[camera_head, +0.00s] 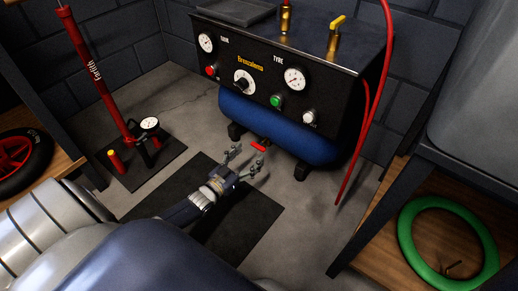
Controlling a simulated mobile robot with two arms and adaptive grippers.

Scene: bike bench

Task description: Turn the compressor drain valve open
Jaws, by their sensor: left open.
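The compressor (270,122) has a blue tank under a black control panel with gauges. The drain valve with its red handle (259,147) sits low at the front underside of the tank. My left gripper (245,160) is open just in front of and below the red handle, with one fingertip on its left and the other below it. I cannot tell whether a finger touches the handle. The valve body behind the handle is too small to make out clearly. My right gripper is not in view.
A red floor pump (104,75) stands on a dark mat at the left. A red hose (374,105) hangs down the compressor's right side. A wooden shelf (378,233) with a green ring (411,252) is at the right. Concrete floor (318,218) is clear between.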

